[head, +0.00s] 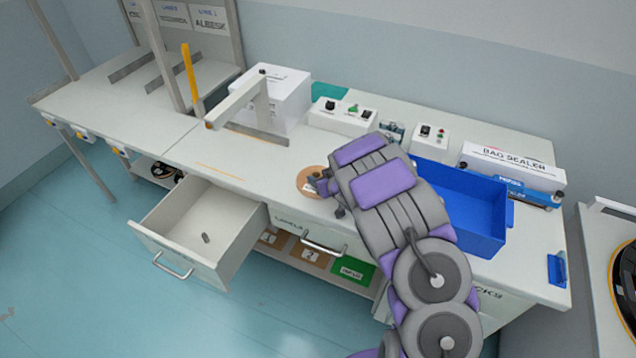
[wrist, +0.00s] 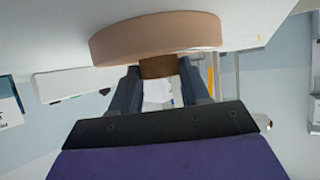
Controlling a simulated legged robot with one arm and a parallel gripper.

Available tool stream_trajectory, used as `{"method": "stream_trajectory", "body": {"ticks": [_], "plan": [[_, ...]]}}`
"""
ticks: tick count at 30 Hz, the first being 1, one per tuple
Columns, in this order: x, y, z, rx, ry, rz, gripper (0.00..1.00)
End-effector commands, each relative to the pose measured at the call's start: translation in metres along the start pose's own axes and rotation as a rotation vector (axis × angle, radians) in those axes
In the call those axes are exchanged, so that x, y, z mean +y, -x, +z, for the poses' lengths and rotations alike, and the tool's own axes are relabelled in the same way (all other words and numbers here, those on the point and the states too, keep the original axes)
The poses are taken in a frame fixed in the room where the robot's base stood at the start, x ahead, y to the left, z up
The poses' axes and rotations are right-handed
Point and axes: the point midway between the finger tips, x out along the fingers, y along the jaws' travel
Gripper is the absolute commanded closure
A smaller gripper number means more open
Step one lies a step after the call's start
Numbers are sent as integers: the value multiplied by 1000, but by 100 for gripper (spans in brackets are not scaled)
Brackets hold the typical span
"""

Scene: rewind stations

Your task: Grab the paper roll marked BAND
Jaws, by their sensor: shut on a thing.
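A tan paper roll (head: 306,180) is at the bench's front edge in the head view, partly covered by my gripper (head: 323,185). A small white patch shows on it, too small to read, so I cannot confirm the BAND mark. In the wrist view the roll (wrist: 155,38) is a wide, flat tan disc with a brown core. My gripper (wrist: 158,78) has its two dark fingers on either side of that core, shut on it. I cannot tell whether the roll touches the bench top.
An open drawer (head: 190,215) with a small dark item juts out to the left. A blue bin (head: 470,205) stands to the right of my arm. A white box (head: 283,95), control boxes (head: 340,117) and a bag sealer (head: 512,165) line the back of the bench.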

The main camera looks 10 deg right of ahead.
Motion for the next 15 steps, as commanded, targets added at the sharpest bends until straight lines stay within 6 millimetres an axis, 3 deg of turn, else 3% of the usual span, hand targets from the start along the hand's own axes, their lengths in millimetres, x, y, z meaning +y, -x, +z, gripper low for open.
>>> {"method": "stream_trajectory", "body": {"ticks": [8,15], "plan": [[1,2,-2,-2,-1,-2,91],[2,15,-25,3,-1,0,91]]}}
